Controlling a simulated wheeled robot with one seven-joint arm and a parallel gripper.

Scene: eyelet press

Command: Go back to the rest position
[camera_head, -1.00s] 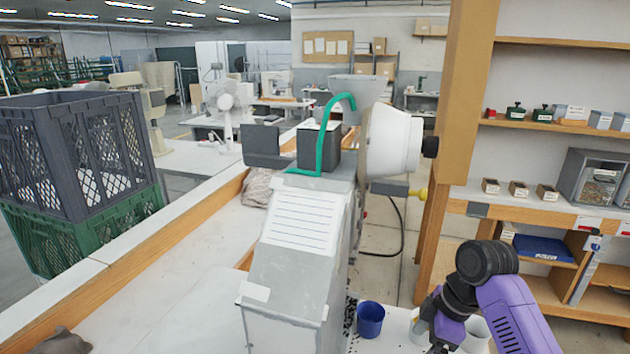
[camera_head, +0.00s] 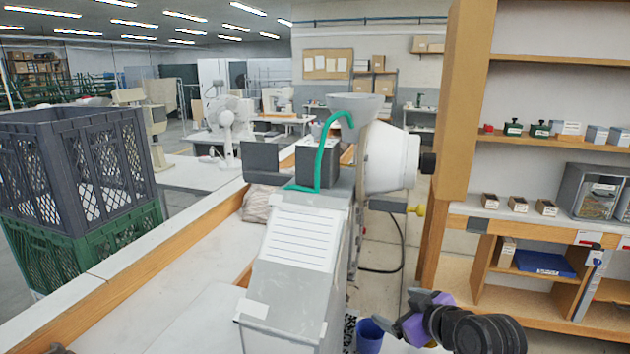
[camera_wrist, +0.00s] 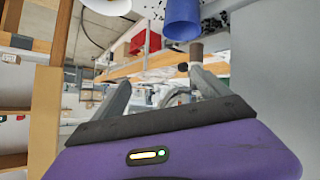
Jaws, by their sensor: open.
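My gripper (camera_head: 408,326) is low in the head view, just right of the blue cup (camera_head: 369,337). In the wrist view my gripper (camera_wrist: 160,84) has its two grey fingers spread apart, and I see nothing held between them. The blue cup also shows in the wrist view (camera_wrist: 182,20), beyond the fingers. The head view cuts off the lower part of the cup.
The grey eyelet press (camera_head: 290,262) stands left of my arm, with a white round housing (camera_head: 392,158). A wooden shelf unit (camera_head: 455,110) holding small boxes stands at right. Stacked crates (camera_head: 75,170) are at far left.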

